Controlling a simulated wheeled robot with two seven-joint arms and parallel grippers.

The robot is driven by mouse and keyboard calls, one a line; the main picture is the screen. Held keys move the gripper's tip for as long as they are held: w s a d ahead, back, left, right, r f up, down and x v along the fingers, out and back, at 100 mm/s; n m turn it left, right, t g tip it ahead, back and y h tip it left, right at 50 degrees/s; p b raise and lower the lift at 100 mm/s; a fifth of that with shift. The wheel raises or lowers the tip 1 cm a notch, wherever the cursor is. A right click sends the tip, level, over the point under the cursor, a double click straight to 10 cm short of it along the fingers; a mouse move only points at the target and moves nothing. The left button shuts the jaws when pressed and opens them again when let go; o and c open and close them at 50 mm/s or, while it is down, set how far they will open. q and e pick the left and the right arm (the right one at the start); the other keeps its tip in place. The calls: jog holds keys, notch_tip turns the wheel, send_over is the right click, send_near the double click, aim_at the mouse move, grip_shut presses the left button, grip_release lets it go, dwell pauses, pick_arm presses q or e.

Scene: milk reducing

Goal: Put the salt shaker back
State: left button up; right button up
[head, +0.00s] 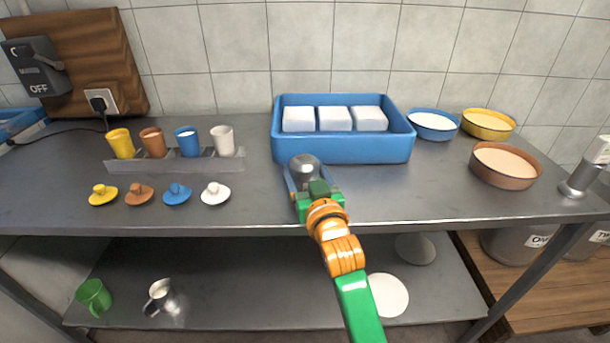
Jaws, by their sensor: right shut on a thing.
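My right gripper (305,188) is over the counter, in front of the blue tray, with its arm coming up from the bottom. It is shut on a grey metal thing with a rounded top, which looks like the salt shaker (304,168). The fingers and wrist hide its lower part, and I cannot tell whether it touches the counter. My left gripper is not in view.
The blue tray (345,149) holds three white blocks. A rack (174,165) of coloured cups and several lids stand left. Blue (432,133), yellow (488,130) and brown (504,179) bowls and a metal-and-white object (590,168) stand right. Counter (400,195) before the tray is clear.

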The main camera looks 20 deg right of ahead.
jog(key=shift+s, duration=0.1)
jog(key=o, duration=1.6)
jog(key=shift+c, duration=0.2)
jog(key=shift+r, duration=0.1)
jog(key=shift+s, duration=0.3)
jog(key=s, duration=1.1)
jog(key=shift+s+a, duration=0.2)
jog(key=shift+a, duration=0.1)
